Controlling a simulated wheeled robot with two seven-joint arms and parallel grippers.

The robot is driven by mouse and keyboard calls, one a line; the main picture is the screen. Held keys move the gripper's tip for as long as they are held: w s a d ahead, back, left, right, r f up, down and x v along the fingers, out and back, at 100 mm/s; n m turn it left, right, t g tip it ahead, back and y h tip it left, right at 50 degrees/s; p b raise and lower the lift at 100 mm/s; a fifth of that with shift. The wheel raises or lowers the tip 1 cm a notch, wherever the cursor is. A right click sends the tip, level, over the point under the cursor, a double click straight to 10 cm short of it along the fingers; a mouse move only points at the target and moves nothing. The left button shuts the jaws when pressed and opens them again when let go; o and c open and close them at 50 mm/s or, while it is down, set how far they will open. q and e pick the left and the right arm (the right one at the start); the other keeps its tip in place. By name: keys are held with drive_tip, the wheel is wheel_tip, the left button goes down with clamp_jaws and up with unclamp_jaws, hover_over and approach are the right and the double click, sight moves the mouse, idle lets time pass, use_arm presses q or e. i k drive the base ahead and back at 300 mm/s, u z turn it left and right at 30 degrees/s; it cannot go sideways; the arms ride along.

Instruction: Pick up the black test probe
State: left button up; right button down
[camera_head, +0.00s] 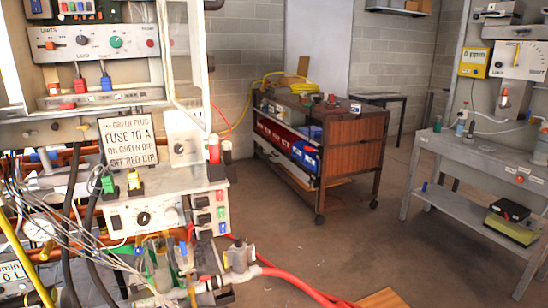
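A slim black upright piece (227,153) stands at the right end of the left-hand equipment bench, beside a similar red piece (214,150). It looks like the black test probe, but it is too small to be sure. Both stand above a dark block (216,172) at the corner of a control box (150,212). Neither of my grippers is in view.
Cables and hoses crowd the bench at left, with a fuse sign (131,138) behind. A wheeled cart (345,145) stands mid-room and a grey table (480,157) at right. Open floor (350,245) lies between; a red hose (300,285) crosses the front.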

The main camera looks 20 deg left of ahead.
sight(227, 156)
drive_tip(key=i, duration=3.85)
drive_tip(key=u, duration=3.4)
